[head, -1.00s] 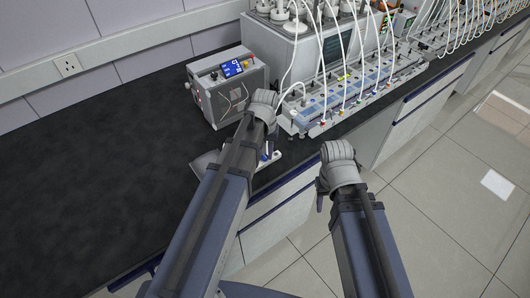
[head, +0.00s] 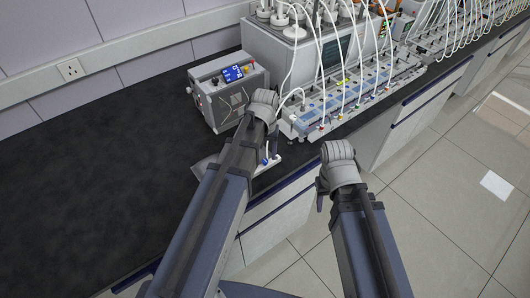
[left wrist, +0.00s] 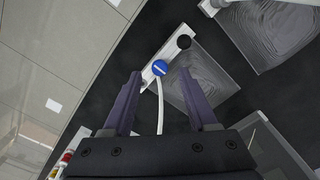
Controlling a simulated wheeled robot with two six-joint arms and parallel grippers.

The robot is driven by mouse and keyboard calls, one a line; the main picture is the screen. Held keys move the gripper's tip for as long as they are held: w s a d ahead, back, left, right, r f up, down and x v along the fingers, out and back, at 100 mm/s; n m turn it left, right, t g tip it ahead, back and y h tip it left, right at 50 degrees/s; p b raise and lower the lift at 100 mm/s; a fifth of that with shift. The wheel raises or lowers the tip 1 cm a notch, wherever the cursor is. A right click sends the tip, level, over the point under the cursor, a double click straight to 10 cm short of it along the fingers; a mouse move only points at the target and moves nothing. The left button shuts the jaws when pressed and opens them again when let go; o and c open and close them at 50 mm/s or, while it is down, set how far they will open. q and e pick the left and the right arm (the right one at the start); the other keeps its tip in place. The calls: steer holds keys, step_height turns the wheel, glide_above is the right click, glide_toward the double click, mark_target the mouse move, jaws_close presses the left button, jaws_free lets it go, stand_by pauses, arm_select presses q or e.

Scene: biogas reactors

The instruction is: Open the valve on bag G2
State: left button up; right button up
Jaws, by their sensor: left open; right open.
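A clear, wrinkled bag (left wrist: 205,82) lies next to the strip on the dark bench, and a white tube runs from the knob. No G2 label is readable. My left gripper (left wrist: 163,75) is open and empty, its fingertips on either side of the knob in the picture; I cannot tell the height gap. In the head view my left arm mostly hides this spot. My right gripper (head: 320,199) is open and empty off the bench front.
A second clear bag (left wrist: 270,30) lies at the upper right of the left wrist view. A tubed manifold (head: 345,98) is to the right. The bench's left side is clear.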

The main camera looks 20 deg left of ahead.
mark_target(266, 162)
arm_select(q)
step_height(266, 162, up, 6)
steer(key=p, duration=0.4)
steer(key=shift+f+p, duration=0.2)
steer(key=shift+p, duration=0.1)
arm_select(e)
step_height(266, 162, up, 5)
steer(key=shift+r, duration=0.2)
arm_select(q)
steer(key=shift+f, duration=0.1)
steer(key=shift+s+d, duration=0.25)
steer(key=shift+s, duration=0.05)
steer(key=s+d+m+y, duration=0.1)
steer(key=s+d+m, duration=0.4)
steer(key=s+d, duration=0.5)
steer(key=s, duration=0.3)
steer(key=shift+s+d, duration=0.2)
steer(key=shift+s, duration=0.05)
